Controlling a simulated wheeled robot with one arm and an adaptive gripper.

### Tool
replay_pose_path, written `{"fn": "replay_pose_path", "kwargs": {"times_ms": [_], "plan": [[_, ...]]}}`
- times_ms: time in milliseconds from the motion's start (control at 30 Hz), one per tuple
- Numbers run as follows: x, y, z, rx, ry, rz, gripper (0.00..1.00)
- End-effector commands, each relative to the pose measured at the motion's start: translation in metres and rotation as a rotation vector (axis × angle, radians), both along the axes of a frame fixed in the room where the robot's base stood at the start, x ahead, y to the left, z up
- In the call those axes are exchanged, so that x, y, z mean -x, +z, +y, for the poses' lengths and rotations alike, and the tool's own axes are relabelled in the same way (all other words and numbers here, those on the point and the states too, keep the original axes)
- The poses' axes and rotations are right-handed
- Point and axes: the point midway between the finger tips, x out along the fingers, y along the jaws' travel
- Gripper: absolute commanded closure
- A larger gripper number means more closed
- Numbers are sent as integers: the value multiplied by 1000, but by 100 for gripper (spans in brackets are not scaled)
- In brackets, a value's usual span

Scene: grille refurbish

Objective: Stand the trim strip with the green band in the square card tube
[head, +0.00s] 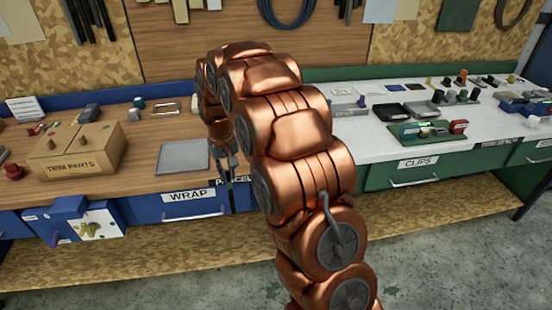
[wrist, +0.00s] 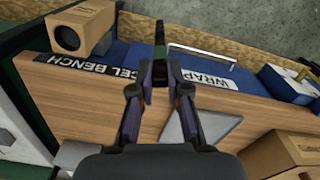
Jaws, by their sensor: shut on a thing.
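My gripper (wrist: 160,88) is shut on a thin dark strip (wrist: 159,32) that sticks out past the fingertips in the wrist view. A dull green patch shows on the strip near the fingers. In the head view my gripper (head: 228,165) is over the wooden bench's front part, largely hidden by my arm. A brown card block with a round dark opening (wrist: 75,30) is at the upper left of the wrist view, apart from the strip; it looks like the card tube, but I cannot be sure. My arm seems to hide it in the head view.
A grey mat (head: 183,156) lies on the wooden bench. The TRIM PARTS carton (head: 76,152) stands left of it, above an open blue drawer (head: 75,221). The WRAP drawer (head: 195,204) is shut. A white-topped bench with a green clip tray (head: 428,132) is at right.

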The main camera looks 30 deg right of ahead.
Motion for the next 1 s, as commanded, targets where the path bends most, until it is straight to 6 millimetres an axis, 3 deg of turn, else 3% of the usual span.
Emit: {"fn": "replay_pose_path", "kwargs": {"times_ms": [33,200,600,800,1000], "plan": [[-6,11,-19,1,-31,-10,100],[-9,43,-65,1,-105,-5,100],[0,84,-131,1,-213,-4,100],[7,92,-158,2,-258,-4,100],[10,69,-170,-1,-277,4,100]]}}
